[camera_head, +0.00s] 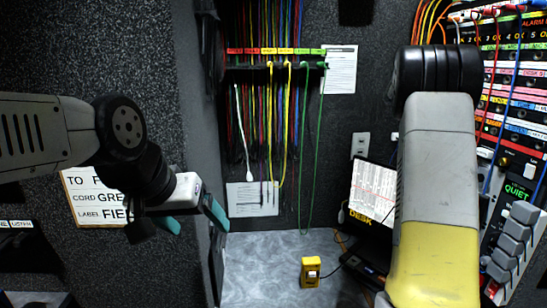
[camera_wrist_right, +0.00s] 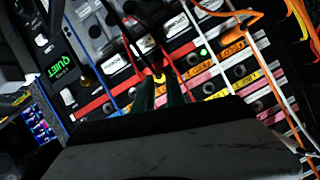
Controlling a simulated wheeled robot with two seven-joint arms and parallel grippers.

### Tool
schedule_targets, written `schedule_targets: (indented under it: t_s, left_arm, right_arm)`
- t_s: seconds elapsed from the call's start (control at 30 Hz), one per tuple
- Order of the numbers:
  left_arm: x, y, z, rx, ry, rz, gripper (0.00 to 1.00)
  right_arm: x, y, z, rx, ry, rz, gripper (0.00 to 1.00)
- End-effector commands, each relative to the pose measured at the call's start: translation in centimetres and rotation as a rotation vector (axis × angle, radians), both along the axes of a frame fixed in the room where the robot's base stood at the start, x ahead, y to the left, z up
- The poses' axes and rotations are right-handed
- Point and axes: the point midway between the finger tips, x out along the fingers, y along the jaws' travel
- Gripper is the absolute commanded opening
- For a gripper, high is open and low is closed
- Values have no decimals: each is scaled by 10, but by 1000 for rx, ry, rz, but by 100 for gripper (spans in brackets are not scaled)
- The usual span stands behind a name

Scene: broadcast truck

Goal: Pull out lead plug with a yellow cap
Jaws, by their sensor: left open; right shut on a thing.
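The lead plug with a yellow cap (camera_wrist_right: 159,77) shows in the right wrist view, between the fingertips of my right gripper (camera_wrist_right: 160,88). Those dark green fingers are shut on it, in front of the patch panel (camera_wrist_right: 196,60). How deep the plug sits in the panel cannot be made out. In the head view the panel (camera_head: 506,90) stands at the right, and my right gripper is hidden behind my own arm. My left gripper (camera_head: 190,217) is open and empty at the left, its teal fingers apart.
Orange cables (camera_wrist_right: 262,62) and red and white leads hang across the panel. A rack of coloured cords (camera_head: 270,60) hangs on the back wall. A yellow device (camera_head: 311,271) sits on the grey desk (camera_head: 262,262), beside clear room. A screen (camera_head: 373,193) stands near my right arm.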

Motion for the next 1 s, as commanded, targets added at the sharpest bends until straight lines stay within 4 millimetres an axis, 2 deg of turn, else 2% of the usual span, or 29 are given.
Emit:
schedule_targets:
  t_s: [1.0]
  left_arm:
    - [0,0,0,0,0,0,82]
  right_arm:
    - [0,15,0,1,0,3,0]
